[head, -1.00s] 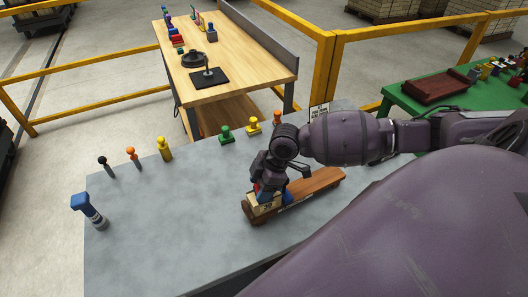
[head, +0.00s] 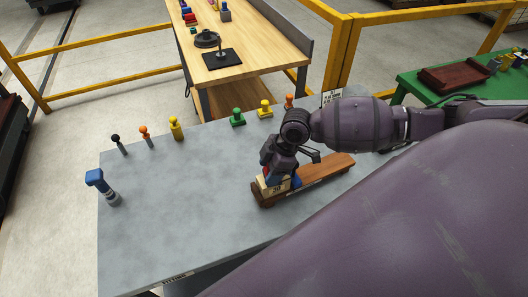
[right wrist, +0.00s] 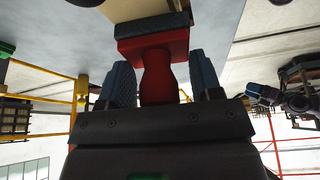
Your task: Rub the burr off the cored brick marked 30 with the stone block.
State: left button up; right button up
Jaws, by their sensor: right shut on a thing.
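The cream brick marked 30 (head: 271,188) sits at the left end of a long brown wooden board (head: 328,171) on the grey table. My right gripper (head: 282,180) is right over the brick. In the right wrist view its blue-padded fingers (right wrist: 162,82) are shut on the red handle of a block (right wrist: 157,78). The burr cannot be made out. The brick's core holes are hidden.
Several coloured stamp-like pieces stand along the table's far edge, including a green one (head: 238,118) and a yellow one (head: 176,128). The grey table's middle (head: 185,205) is clear. A wooden bench (head: 255,48) stands beyond.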

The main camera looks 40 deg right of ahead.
jog(key=shift+s+d, duration=0.2)
jog(key=shift+d, duration=0.75)
jog(key=shift+s+d, duration=0.2)
jog(key=shift+d, duration=0.75)
jog(key=shift+r, duration=3.05)
jog(key=shift+r, duration=0.1)
